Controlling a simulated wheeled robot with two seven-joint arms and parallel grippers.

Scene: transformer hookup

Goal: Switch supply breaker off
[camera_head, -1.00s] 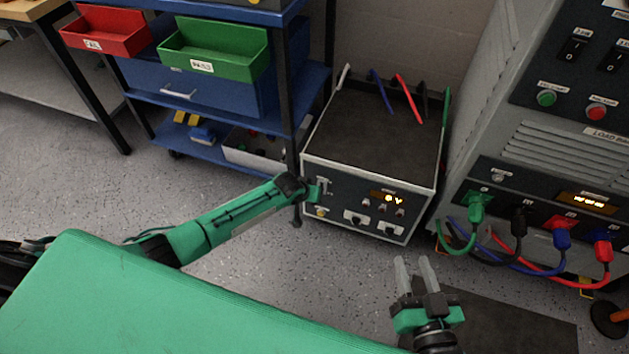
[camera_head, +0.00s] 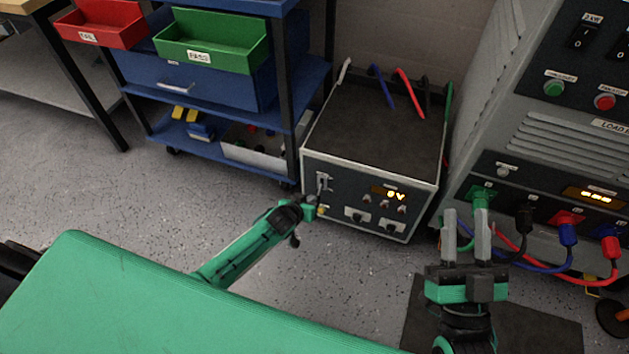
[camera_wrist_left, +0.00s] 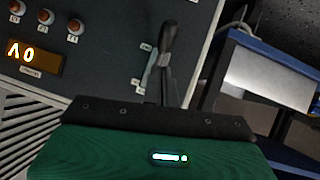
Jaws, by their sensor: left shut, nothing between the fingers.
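The power supply box (camera_head: 370,195) stands on the floor with its dark panel facing me; its display (camera_head: 389,194) reads 0 V. The supply breaker (camera_head: 322,182) is at the panel's upper left. In the left wrist view, where the panel appears upside down, a black-ended breaker lever (camera_wrist_left: 169,42) points towards the picture's top. My left gripper (camera_head: 312,206) is shut and empty, just below the breaker in the head view; its fingertips are hard to make out, so I cannot tell whether it touches the lever. My right gripper (camera_head: 466,224) is open and empty, in front of the load bank.
The load bank (camera_head: 545,150) stands at right with green, black, blue and red plugged cables. A blue cart (camera_head: 230,145) with red and green bins is left of the supply. Loose cable ends rest behind the box top.

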